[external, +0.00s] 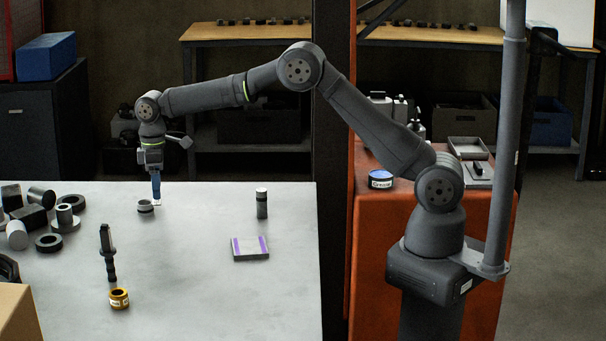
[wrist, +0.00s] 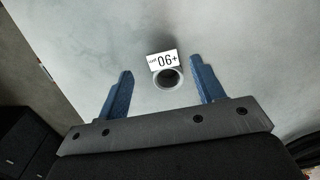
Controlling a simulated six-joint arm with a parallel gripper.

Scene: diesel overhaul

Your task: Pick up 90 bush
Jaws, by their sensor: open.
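The 90 bush, a short grey ring (external: 146,206), stands on the light grey table at the far left-centre. In the wrist view the grey ring (wrist: 167,79) shows its dark bore, with a white tag (wrist: 163,60) next to it reading "06+", which is "+90" upside down. My gripper (external: 156,200) points down beside the bush in the external view. In the wrist view my gripper (wrist: 161,66) is open, with its two blue fingers on either side of the bush and nothing held. Whether the fingertips are at the bush's height I cannot tell.
Several cylinders and rings crowd the left edge. The table around the bush is clear.

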